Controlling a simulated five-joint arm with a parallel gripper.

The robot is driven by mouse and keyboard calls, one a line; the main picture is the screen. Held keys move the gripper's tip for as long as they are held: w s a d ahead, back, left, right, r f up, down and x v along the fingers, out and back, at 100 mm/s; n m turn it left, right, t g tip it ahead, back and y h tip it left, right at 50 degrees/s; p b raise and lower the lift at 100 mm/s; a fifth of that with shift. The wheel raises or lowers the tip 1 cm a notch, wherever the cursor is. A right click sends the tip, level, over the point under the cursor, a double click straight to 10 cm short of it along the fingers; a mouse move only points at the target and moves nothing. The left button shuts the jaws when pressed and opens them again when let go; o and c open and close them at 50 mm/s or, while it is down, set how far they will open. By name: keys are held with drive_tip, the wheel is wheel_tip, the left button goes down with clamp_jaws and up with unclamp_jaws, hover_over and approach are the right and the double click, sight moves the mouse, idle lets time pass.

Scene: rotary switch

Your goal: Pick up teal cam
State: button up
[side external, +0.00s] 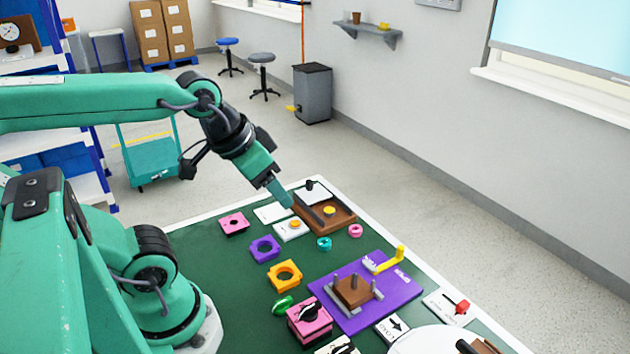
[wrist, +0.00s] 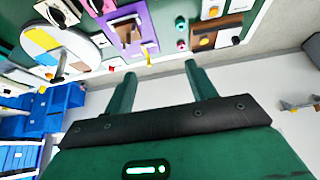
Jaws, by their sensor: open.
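The teal cam (side external: 324,243) is a small ring-shaped piece lying flat on the green table, just in front of the brown tray. A small teal piece, seemingly the same cam, shows in the wrist view (wrist: 182,45) near the top, beyond my fingertips. My gripper (side external: 283,198) is in the air above the table's far side, up and left of the cam, pointing down and right. In the wrist view my gripper (wrist: 160,66) has its two green fingers spread wide with nothing between them. It does not touch the cam.
A brown tray (side external: 342,218) with a yellow piece stands behind the cam, and a pink ring (side external: 355,230) lies to its right. A purple base (side external: 390,303) with grey posts and a yellow crank (side external: 385,262) is nearer. Purple and orange blocks stand left.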

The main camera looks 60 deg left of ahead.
drive_tip(key=shift+w, duration=0.1)
drive_tip(key=n+g, duration=0.5)
drive_tip(key=g, duration=0.1)
hover_over(324, 244)
wheel_tip(324, 244, down, 17)
drive_tip(key=shift+s+d+f, duration=0.1)
drive_tip(key=shift+d+f, duration=0.05)
drive_tip(key=shift+f, duration=1.75)
drive_tip(key=shift+s+d+f, duration=0.1)
drive_tip(key=shift+d+f, duration=0.05)
drive_tip(key=shift+f, duration=1.7)
drive_tip(key=c, duration=1.1)
